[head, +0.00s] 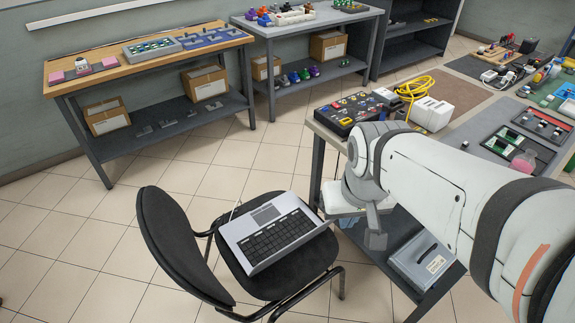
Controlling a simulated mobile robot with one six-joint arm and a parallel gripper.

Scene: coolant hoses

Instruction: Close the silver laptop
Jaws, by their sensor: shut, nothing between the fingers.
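The silver laptop (250,228) rests on the seat of a black chair. Its dark keyboard and touchpad face up, so it is not shut flat. The touchpad side is toward the back left. A thin silver edge runs along the near right side; the lid's angle is hard to tell. My gripper (375,239) is to the right of the laptop, beside the workbench, and apart from it in the picture. Its dark finger end hangs down, shut with nothing held. My white arm hides part of it.
The black chair (168,240) has its backrest left of the laptop. A workbench (465,108) stands at right, with a control box (350,112), yellow cable (415,86) and a grey case (421,262) below. Tiled floor is clear at left. Two more benches stand behind.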

